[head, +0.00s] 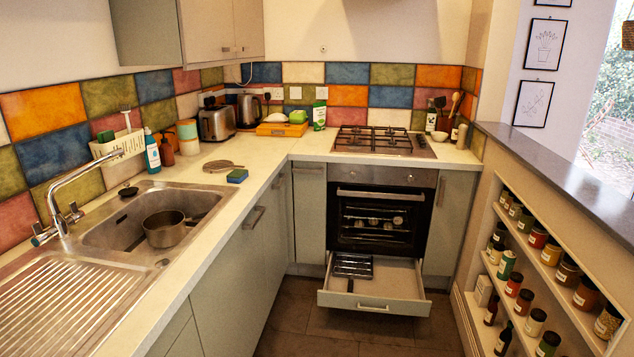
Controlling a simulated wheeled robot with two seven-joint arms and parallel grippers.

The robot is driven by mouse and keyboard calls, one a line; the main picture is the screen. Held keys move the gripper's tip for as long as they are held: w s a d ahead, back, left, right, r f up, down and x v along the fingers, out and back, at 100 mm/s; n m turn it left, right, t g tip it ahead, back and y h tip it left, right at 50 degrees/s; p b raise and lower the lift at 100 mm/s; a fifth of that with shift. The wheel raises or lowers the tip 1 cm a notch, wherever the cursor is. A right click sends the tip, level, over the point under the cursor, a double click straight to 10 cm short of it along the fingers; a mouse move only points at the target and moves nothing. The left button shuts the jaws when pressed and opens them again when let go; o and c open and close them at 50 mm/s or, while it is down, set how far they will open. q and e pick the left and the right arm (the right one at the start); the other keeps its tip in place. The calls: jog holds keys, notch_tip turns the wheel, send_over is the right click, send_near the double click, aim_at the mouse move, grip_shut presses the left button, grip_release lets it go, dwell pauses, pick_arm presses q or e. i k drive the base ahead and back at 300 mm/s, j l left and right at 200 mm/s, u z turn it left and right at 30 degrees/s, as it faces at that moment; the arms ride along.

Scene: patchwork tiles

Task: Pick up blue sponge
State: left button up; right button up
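The blue sponge (237,176) lies on the pale countertop (262,160), right of the sink and close to the counter's front edge. It looks blue with a green layer. Nothing covers it. Neither of my grippers shows in the head view.
A steel sink (120,227) holds a pot (165,228). A round wooden board (222,166) lies just behind the sponge. A toaster (217,122) and kettle (249,111) stand further back. An open drawer (374,306) juts out under the oven (380,215). A spice shelf (545,255) lines the right.

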aim_at(236, 176)
jog(key=i, duration=1.2)
jog(key=i+l+u, duration=0.1)
jog(key=i, duration=1.1)
